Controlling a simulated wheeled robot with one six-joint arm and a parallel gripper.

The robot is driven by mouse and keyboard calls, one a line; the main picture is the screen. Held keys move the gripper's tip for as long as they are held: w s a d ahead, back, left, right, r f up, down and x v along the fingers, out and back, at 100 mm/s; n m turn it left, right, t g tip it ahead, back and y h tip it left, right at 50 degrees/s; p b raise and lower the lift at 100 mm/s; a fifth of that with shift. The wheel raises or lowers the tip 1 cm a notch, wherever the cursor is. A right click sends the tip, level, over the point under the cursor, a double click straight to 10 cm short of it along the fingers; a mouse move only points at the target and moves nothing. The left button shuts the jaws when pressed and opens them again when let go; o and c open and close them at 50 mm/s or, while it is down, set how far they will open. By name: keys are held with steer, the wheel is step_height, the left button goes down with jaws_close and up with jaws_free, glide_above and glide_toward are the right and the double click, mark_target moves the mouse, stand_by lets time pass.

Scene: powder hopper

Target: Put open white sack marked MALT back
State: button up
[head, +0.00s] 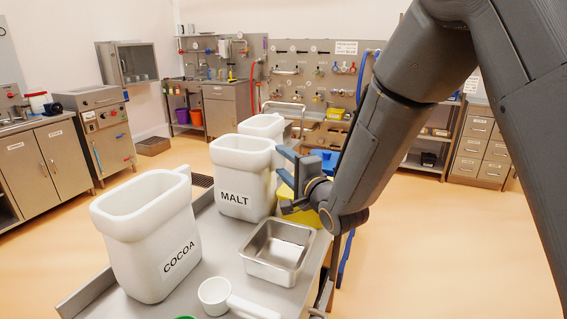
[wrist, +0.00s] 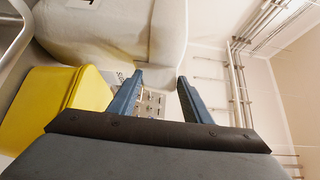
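The open white sack marked MALT (head: 243,176) stands upright on the metal bench top, in the middle of the head view. It looks like a stiff white tub with an open top. My gripper (head: 285,180) is just right of it, its two blue-grey fingers spread apart with nothing between them. In the wrist view the fingers (wrist: 158,90) are also apart. A white sack surface (wrist: 105,35) fills the top of that view, beyond the fingertips; its marking is cut off. I cannot tell whether a finger touches the sack.
A white sack marked COCOA (head: 150,235) stands nearer, and another white sack (head: 262,124) stands behind MALT. A steel pan (head: 262,268), a white scoop (head: 214,294) and a yellow container (wrist: 50,100) are close by. The floor (head: 440,240) to the right is clear.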

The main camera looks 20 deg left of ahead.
steer(key=o, duration=0.3)
steer(key=shift+r, duration=0.15)
steer(key=shift+s+d, duration=0.15)
steer(key=b+v, duration=0.2)
steer(key=v, duration=0.9)
steer(key=shift+s+d, duration=0.2)
